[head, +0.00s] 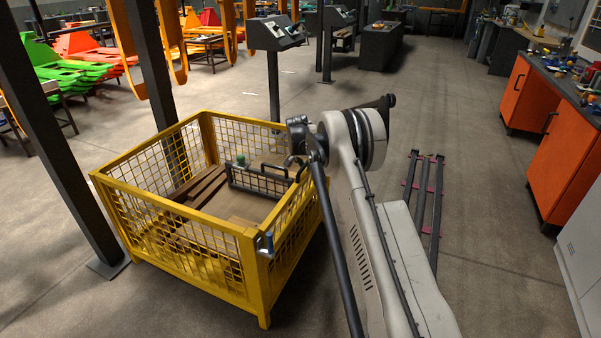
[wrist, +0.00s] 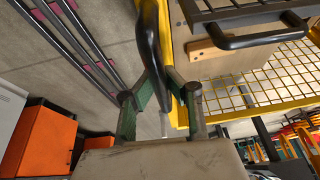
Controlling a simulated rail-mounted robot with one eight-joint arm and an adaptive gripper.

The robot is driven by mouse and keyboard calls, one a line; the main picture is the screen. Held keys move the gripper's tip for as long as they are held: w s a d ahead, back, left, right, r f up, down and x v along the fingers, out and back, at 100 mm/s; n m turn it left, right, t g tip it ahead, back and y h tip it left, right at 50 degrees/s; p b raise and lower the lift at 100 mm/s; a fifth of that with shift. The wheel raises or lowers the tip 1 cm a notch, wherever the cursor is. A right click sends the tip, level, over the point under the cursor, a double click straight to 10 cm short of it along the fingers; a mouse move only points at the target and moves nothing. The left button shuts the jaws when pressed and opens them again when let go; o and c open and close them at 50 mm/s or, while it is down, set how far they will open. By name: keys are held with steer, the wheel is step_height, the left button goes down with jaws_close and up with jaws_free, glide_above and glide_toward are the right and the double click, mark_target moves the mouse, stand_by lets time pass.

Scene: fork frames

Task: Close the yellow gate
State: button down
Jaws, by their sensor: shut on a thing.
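A yellow mesh crate (head: 175,240) stands on the floor in the head view. Its right side panel, which looks like the gate (head: 289,232), is partly covered by my arm, so I cannot tell whether it is fully closed. A small metal latch (head: 265,243) sits at the front right corner. My gripper (head: 295,160) is at the crate's right side, mostly hidden there. In the wrist view my gripper (wrist: 158,85) has its green fingers around a dark curved handle (wrist: 149,35), beside a yellow frame bar (wrist: 178,75). It is shut on this handle.
Inside the crate are a wire basket with dark handles (head: 262,183) and brown planks (head: 200,187). A dark post (head: 60,130) stands close to the left, a console (head: 272,75) behind. Dark rails (head: 423,200) lie on the floor to the right, near orange cabinets (head: 560,135).

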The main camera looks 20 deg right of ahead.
steer(key=shift+w+a+r, duration=0.1)
steer(key=shift+w+a, duration=0.75)
steer(key=shift+w, duration=0.2)
steer(key=c, duration=2)
jaws_free()
steer(key=shift+s+r, duration=0.1)
steer(key=o, duration=0.3)
steer(key=v, duration=1.1)
steer(key=shift+s+a+r, duration=0.1)
steer(key=shift+s+r, duration=0.05)
steer(key=shift+r, duration=0.2)
